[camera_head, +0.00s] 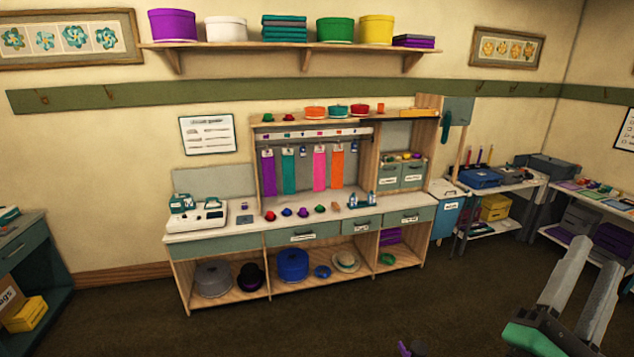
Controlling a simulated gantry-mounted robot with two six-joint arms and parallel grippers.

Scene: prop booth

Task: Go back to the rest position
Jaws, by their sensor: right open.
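My right gripper (592,254) is at the lower right, with two long pale grey fingers on a dark body with a green part. The fingers stand apart and point up, with nothing between them. My left gripper is not in view.
A workbench (190,236) with hats, ribbons and drawers stands at the back wall. Side tables (500,184) stand at the right, a dark cabinet (30,240) at the left. A small purple thing (403,348) at the bottom edge is unclear. The brown floor (300,325) between is clear.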

